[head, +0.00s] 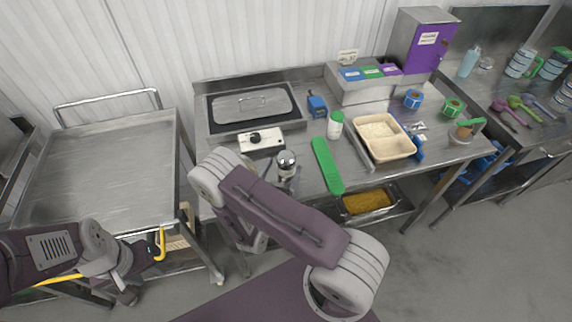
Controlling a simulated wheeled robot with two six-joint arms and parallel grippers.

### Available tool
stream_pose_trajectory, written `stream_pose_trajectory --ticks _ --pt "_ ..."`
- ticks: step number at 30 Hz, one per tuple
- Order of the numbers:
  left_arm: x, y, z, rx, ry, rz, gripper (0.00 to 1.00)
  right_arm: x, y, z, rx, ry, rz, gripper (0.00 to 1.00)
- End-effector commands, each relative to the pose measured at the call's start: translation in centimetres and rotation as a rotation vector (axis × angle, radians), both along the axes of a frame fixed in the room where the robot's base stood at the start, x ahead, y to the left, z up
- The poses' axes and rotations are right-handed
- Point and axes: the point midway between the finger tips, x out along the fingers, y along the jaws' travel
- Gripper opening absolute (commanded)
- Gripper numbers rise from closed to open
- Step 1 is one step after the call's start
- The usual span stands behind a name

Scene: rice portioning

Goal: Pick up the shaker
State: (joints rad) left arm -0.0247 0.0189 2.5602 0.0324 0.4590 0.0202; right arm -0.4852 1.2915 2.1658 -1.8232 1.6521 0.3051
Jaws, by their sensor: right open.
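A silver metal shaker (287,160) with a domed top stands near the front edge of the steel work table, left of a green strip. My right arm crosses the lower middle of the head view, and its link covers the area just below the shaker. My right gripper (270,177) is mostly hidden behind that link, close to the shaker's left side. It is open; whether it touches the shaker cannot be told. My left gripper (127,290) is low at the left, by the cart's front edge, far from the shaker. Its fingers are too unclear to read.
A white scale (261,143) sits behind and left of the shaker. A white bottle with a green cap (335,125), the green strip (327,165) and a beige tray (364,150) lie to the right. An empty steel cart (95,170) stands left, with a gap before the table.

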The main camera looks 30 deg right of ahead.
Motion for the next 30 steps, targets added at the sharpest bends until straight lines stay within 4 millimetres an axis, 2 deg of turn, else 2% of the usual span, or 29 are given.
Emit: stream_pose_trajectory --ticks 1,5,13,14,18,21,30 --pt "0.0 0.0 0.4 0.0 0.0 0.0 0.36 0.6 -1.0 0.2 0.001 -0.001 -0.008 0.79" --pt "0.0 0.0 0.7 0.0 0.0 0.0 0.36 2.0 -2.4 0.2 0.001 -0.001 -0.006 0.79" --pt "0.0 0.0 0.7 0.0 0.0 0.0 0.36 2.4 -2.7 0.1 -0.001 -0.001 -0.001 0.79" --pt "0.0 0.0 0.7 0.0 0.0 0.0 0.36 2.4 -2.6 0.1 0.0 0.0 -0.001 0.73" --pt "0.0 0.0 0.7 0.0 0.0 0.0 0.36 2.4 -2.6 0.1 0.0 0.0 -0.001 0.34" --pt "0.0 0.0 0.7 0.0 0.0 0.0 0.36 2.4 -2.6 0.0 0.0 0.0 -0.001 0.09" --pt "0.0 0.0 0.6 0.0 0.0 0.0 0.36 2.4 -2.6 0.4 0.001 -0.001 -0.001 0.09"
